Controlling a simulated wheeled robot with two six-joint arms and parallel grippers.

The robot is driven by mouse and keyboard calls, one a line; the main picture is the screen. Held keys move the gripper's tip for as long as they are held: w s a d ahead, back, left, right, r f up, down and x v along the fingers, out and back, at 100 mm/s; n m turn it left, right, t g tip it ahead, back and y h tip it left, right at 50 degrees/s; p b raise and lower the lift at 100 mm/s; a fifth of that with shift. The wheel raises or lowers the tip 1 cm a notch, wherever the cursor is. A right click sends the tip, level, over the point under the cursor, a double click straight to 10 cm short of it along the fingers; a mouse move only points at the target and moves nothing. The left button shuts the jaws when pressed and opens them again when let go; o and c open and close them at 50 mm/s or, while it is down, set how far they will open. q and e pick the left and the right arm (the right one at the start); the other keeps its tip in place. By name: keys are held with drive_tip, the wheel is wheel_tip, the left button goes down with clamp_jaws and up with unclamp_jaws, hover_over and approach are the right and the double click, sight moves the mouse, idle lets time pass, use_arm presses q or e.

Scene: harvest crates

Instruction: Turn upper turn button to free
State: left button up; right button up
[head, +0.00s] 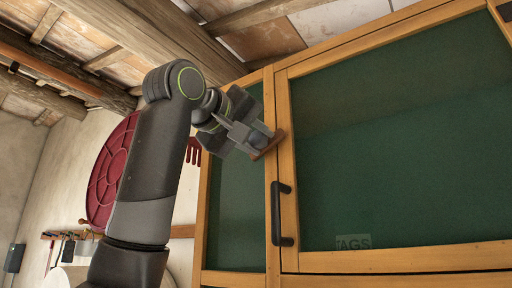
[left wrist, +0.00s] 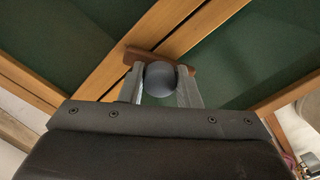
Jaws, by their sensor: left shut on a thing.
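The upper turn button is a brown wooden bar (head: 268,145) with a dark round knob. It lies slantwise across the seam between the door frame and the neighbouring frame post. It also shows in the left wrist view (left wrist: 134,54), where the bar spans the wooden frame and the dark knob (left wrist: 160,78) sits between the fingers. My left gripper (head: 257,138) is shut on the knob. The cabinet door (head: 284,120) has a wooden frame, a green panel and a black handle (head: 282,213) below the button. My right gripper is in neither view.
The green panel carries a label reading "AGS" (head: 353,242). A dark red round object (head: 108,170) hangs on the wall behind my left arm. Tools hang on a rack (head: 70,236) at the lower left. Wooden ceiling beams (head: 178,35) run overhead.

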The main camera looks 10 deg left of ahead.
use_arm(q)
drive_tip(key=n+b, duration=0.3)
drive_tip(key=n, duration=0.3)
drive_tip(key=shift+f, duration=0.1)
drive_tip(key=n+b, duration=0.1)
drive_tip(key=n, duration=0.2)
drive_tip(key=shift+n, duration=0.4)
drive_tip(key=shift+n+b, duration=0.4)
drive_tip(key=shift+n, duration=0.9)
drive_tip(key=o, duration=1)
